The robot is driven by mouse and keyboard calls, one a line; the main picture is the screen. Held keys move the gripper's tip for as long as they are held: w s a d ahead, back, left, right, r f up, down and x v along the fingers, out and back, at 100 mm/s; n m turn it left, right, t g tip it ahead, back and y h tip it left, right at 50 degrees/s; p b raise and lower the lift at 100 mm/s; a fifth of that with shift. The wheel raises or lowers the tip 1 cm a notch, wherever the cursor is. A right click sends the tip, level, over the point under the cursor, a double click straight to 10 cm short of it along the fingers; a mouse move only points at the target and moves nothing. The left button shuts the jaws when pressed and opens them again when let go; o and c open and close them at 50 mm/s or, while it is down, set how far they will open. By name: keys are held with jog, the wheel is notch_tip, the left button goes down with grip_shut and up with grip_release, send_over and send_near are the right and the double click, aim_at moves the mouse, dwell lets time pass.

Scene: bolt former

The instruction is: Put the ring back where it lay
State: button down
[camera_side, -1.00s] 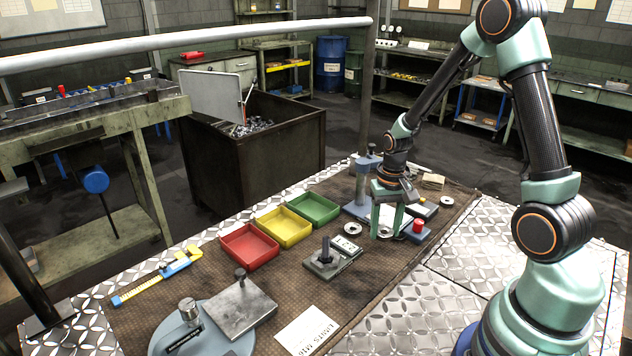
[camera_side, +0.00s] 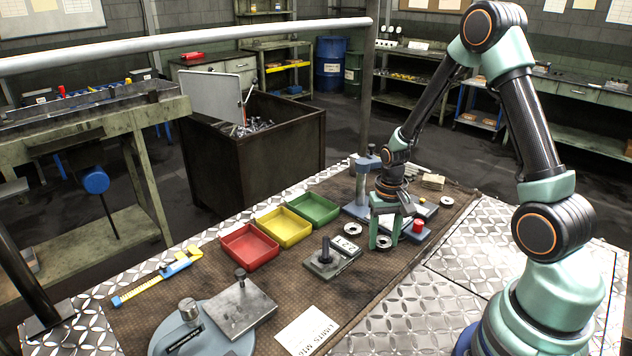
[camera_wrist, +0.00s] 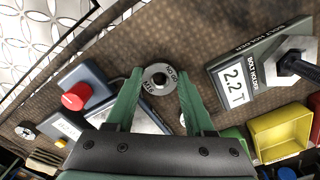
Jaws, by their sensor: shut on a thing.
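A small metal ring (camera_side: 384,242) with lettering on its face sits between my gripper's fingertips. In the wrist view the ring (camera_wrist: 160,68) shows its dark central hole, with a green finger at each side. My gripper (camera_side: 384,246) points down and is shut on this ring, low over the brown mat (camera_side: 400,268). I cannot tell whether the ring touches the mat. A second, similar ring (camera_side: 352,229) lies on the mat just left of the gripper. Another ring (camera_side: 446,201) lies farther right, near the mat's edge.
The bolt holder (camera_side: 322,264) with its upright post and 2.2 T label stands left of the gripper. A grey box with a red button (camera_side: 418,225) is close on the right. A press stand (camera_side: 362,187) is behind. Red, yellow and green trays (camera_side: 249,247) lie left.

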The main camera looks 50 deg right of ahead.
jog(key=shift+c, duration=1.4)
grip_release()
jog(key=shift+f, duration=0.55)
notch_tip(320, 180, up, 13)
jog(key=s+a+r+n+t, duration=0.2)
jog(key=a+r+n, duration=0.1)
jog(key=a+r, duration=0.3)
jog(key=s+a+r+n+t, duration=0.3)
jog(key=a+r+n, duration=0.1)
jog(key=a+r, duration=0.2)
jog(key=shift+a+r+t, duration=0.3)
jog(key=shift+a+r, duration=0.1)
jog(key=shift+a, duration=0.15)
